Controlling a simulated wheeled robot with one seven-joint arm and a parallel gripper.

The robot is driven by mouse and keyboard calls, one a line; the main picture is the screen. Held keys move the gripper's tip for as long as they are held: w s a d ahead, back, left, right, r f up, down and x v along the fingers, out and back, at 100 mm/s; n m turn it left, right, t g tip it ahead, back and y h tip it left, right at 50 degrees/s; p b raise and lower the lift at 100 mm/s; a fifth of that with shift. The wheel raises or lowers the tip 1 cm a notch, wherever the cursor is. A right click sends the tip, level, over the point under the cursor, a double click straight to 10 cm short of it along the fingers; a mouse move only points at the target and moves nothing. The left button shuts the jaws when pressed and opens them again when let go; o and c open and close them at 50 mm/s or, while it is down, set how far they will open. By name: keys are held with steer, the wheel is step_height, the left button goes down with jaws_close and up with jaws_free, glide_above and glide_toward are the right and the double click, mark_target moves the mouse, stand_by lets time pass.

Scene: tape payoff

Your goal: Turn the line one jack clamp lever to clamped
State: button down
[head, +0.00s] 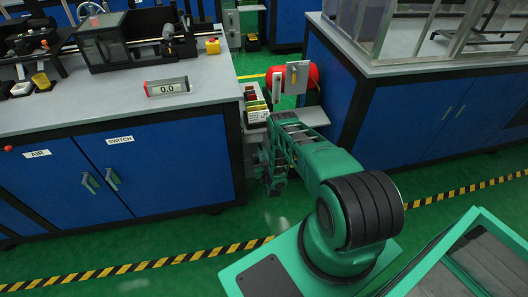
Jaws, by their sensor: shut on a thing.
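My green arm reaches from the lower right to the gap between two blue cabinets and bends down there. My gripper (261,163) is at its far end, low beside the blue cabinet's right side, small and mostly hidden by the arm. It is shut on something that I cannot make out. I cannot pick out the line one jack clamp lever in this view. The part of the grey stand near the gripper is covered by my arm.
Green floor is clear in front.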

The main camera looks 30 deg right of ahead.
steer(key=shift+s+a+f+m, duration=0.1)
steer(key=shift+a+f+m, duration=0.15)
steer(key=shift+m, duration=0.3)
steer(key=shift+s+a+f+m, duration=0.1)
steer(key=shift+a+m, duration=0.1)
steer(key=shift+m, duration=0.35)
steer(key=shift+a, duration=0.1)
steer(key=c, duration=1.8)
jaws_free()
steer(key=shift+o, duration=0.2)
steer(key=shift+w+r, duration=0.15)
steer(key=v, duration=1)
steer(key=shift+s+a, duration=0.2)
steer(key=shift+s, duration=0.15)
steer(key=shift+s, duration=0.1)
